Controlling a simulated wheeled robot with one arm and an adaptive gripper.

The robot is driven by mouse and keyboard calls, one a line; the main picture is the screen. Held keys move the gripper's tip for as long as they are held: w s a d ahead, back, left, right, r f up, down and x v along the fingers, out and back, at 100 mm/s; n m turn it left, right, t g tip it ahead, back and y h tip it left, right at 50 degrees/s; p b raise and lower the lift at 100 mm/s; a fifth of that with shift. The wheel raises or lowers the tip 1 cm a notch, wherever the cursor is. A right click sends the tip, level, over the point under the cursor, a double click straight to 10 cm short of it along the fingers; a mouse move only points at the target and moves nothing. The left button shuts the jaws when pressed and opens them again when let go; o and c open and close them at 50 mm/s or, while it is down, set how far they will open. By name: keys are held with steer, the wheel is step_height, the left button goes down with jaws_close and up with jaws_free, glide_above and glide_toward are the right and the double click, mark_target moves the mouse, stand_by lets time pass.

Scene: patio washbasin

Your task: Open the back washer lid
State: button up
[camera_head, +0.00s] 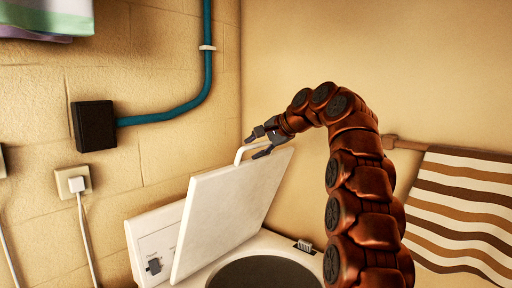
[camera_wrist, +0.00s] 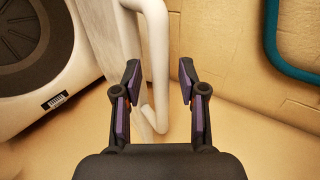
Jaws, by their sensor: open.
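The white washer lid (camera_head: 225,215) stands raised, steeply tilted, over the washer in the head view. A white bar handle (camera_head: 241,153) sits at its upper edge. My gripper (camera_head: 258,143) is at this handle, with its dark fingers spread. In the wrist view, the handle (camera_wrist: 158,60) runs between the two open fingertips of my gripper (camera_wrist: 160,72). I see a gap on each side of the bar, and no firm grip. The lid's edge (camera_wrist: 101,30) shows just left of the handle. Only one lid is in view.
The washer's round dark opening (camera_head: 265,274) lies right of the lid. A control panel (camera_head: 153,250) with a dial stands behind it. A brick wall with a black box (camera_head: 94,126) and blue pipe (camera_head: 165,117) is left. A striped towel (camera_head: 460,210) hangs right.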

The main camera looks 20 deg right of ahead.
steer(key=shift+r, duration=0.1)
steer(key=v, duration=0.7)
steer(key=shift+s, duration=0.15)
steer(key=shift+d, duration=0.1)
steer(key=s+a+f+n+g+h+b, duration=0.1)
steer(key=s+a+f+n+g, duration=0.2)
steer(key=s+a+f, duration=0.5)
steer(key=s+a+f+n+g, duration=0.3)
steer(key=s+a+f, duration=0.3)
steer(key=s+f, duration=0.4)
steer(key=s+d+f+n+g+h, duration=0.1)
steer(key=s+f+n+g+h, duration=0.1)
steer(key=s+f, duration=0.9)
steer(key=s+d+f+n+g+h, duration=0.2)
steer(key=s+f, duration=0.9)
steer(key=s, duration=0.7)
steer(key=shift+s+f+n+g+h+b, duration=0.3)
steer(key=shift+s+n+g+h+b, duration=0.15)
steer(key=shift+n+g, duration=0.35)
